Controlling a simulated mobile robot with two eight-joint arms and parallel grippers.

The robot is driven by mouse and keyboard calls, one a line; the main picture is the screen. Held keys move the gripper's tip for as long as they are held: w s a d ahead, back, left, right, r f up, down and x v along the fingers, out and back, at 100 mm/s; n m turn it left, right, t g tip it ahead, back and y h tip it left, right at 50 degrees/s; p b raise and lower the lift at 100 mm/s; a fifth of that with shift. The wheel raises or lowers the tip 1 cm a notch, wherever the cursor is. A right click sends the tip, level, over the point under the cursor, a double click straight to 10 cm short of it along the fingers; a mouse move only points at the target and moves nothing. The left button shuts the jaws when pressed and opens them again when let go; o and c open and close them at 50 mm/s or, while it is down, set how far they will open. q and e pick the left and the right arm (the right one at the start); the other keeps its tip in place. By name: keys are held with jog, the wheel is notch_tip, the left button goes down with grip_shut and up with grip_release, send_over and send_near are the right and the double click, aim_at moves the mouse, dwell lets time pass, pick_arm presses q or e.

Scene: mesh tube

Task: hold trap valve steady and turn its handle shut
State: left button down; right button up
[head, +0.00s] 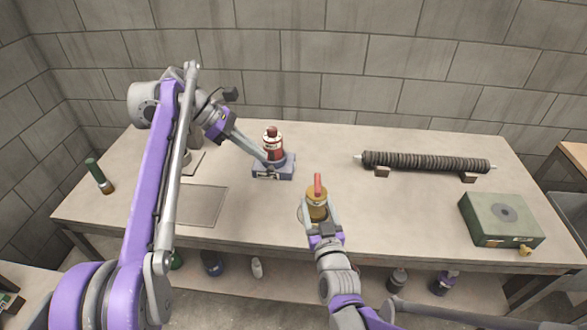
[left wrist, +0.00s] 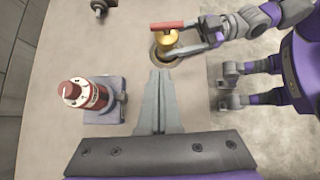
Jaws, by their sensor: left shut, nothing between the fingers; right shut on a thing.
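The trap valve is a brass-coloured body (head: 316,208) with a red bar handle (head: 318,184) on top, near the table's front edge. In the left wrist view the valve body (left wrist: 167,41) stands on a round base, and the handle (left wrist: 168,25) lies across its top. My right gripper (head: 321,214) is shut on the valve body from the front, one finger on each side. My left gripper (head: 269,164) is shut and empty, left of the valve and apart from it. Its closed fingers (left wrist: 160,78) point toward the valve in the left wrist view.
A red bottle (head: 272,143) stands on a blue-grey base (head: 287,170) close to my left gripper. A ribbed dark tube (head: 425,161) lies on blocks at the back right. A green box (head: 490,228) is at the right. A green-topped cylinder (head: 96,173) is far left.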

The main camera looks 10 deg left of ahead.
aim_at(317, 187)
pick_arm(q)
jog(key=d+r+x, duration=0.2)
jog(key=x, duration=1)
jog(key=shift+d+f, duration=0.15)
jog(key=shift+d, duration=0.05)
jog(key=shift+w+d+m+g, duration=0.2)
jog(key=shift+w+m+g, duration=0.4)
jog(key=shift+m, duration=0.4)
jog(key=shift+m+g, duration=0.5)
jog(key=shift+w+d, duration=0.25)
jog(key=shift+d, duration=0.45)
jog(key=shift+w+d, duration=0.3)
jog(key=shift+d, duration=0.45)
jog(key=shift+w+d, duration=0.25)
jog(key=shift+d, duration=0.45)
